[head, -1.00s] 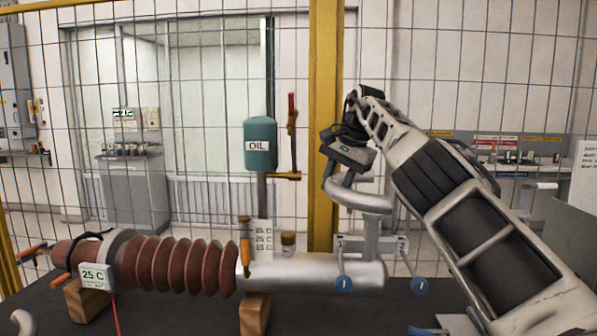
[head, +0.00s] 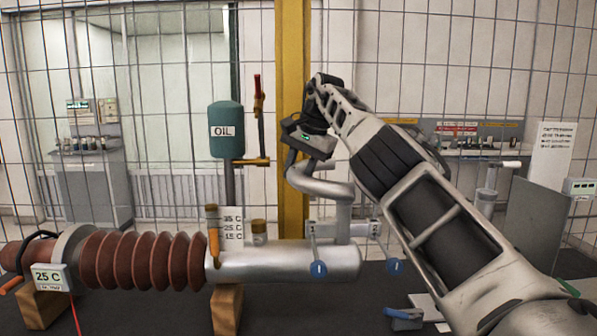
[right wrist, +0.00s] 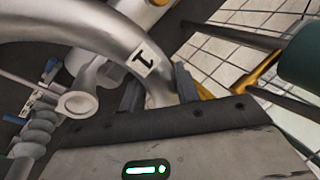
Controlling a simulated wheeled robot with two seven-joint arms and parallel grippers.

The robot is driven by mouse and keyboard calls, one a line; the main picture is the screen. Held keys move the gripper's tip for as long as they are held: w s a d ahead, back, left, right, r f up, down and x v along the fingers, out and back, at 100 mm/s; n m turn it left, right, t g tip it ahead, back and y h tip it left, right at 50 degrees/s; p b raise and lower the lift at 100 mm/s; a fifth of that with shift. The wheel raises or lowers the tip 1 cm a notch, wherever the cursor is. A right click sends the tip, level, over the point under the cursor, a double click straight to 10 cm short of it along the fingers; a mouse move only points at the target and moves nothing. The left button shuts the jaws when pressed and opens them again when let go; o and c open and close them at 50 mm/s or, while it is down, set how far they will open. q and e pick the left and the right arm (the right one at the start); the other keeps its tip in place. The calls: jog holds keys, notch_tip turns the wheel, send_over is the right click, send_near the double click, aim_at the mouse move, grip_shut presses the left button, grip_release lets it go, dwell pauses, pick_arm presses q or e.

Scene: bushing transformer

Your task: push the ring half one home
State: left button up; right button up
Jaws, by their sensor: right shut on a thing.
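The ring half one is a silver curved tube (head: 322,186) at the head of the silver post (head: 343,222) on the bushing's metal end. In the right wrist view the curved tube (right wrist: 105,35) carries a label "1". My right gripper (head: 306,150) is shut on the tube's upper end; in the right wrist view its dark fingers (right wrist: 158,88) stand on either side of it. Whether the tube is fully seated cannot be told. Small plates marked 1 (head: 312,230) and 2 (head: 375,229) sit by the post, with blue-ended pins (head: 319,268) below. My left gripper is out of view.
The brown ribbed bushing (head: 140,262) lies on wooden blocks (head: 227,308) on the dark table. The green oil tank (head: 226,132) and a red-handled valve (head: 258,95) stand left of my right gripper. A wire fence and yellow post (head: 292,60) are behind. A blue-handled tool (head: 403,318) lies front right.

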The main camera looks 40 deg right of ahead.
pick_arm(q)
jog(key=b, duration=0.2)
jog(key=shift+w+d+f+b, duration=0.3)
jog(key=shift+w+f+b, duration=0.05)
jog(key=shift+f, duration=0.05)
pick_arm(e)
notch_tip(320, 180, down, 4)
jog(key=shift+r, duration=0.1)
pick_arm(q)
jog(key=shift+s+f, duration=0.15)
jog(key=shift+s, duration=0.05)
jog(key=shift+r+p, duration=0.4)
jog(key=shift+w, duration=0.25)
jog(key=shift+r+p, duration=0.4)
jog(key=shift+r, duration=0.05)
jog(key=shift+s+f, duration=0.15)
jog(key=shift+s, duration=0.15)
